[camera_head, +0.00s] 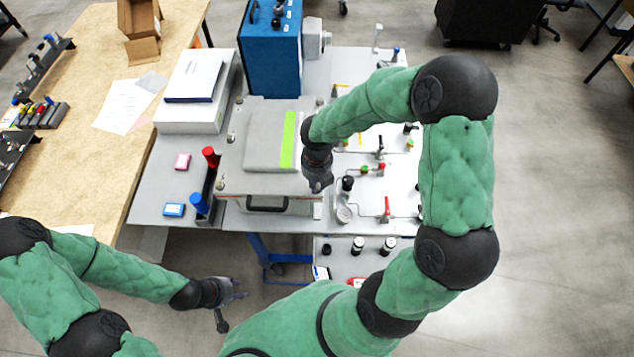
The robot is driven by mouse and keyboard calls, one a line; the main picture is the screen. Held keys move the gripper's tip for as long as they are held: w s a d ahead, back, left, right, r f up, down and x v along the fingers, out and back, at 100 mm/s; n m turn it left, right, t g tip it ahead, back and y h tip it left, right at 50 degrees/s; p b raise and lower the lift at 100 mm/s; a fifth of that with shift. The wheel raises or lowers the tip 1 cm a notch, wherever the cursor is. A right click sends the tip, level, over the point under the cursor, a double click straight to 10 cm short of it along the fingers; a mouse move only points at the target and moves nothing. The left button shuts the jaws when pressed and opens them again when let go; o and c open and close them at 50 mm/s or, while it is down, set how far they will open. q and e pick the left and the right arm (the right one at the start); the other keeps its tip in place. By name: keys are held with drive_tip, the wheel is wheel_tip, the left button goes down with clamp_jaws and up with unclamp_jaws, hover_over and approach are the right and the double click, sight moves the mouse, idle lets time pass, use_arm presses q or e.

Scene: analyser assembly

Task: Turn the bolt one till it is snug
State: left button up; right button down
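The grey analyser housing (235,160) lies on the table with a raised lid block that carries a yellow-green stripe (288,140). Small bolt-like knobs show along its left edge, one at the front left corner (221,184). I cannot tell which is bolt one. My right gripper (318,187) points down at the housing's front right corner and hides what is under it. Its fingers are too small to tell open from shut. My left gripper (238,290) is low at the left, off the table and apart from the housing. Its finger state is unclear.
A black handle (267,208) is on the housing's front. Red (210,157) and blue (199,203) screwdriver-like tools stand in a rack to its left. A panel with valves and a gauge (344,215) is at the right. A blue case (270,35) stands behind.

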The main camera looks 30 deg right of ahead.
drive_tip(key=shift+m, duration=0.3)
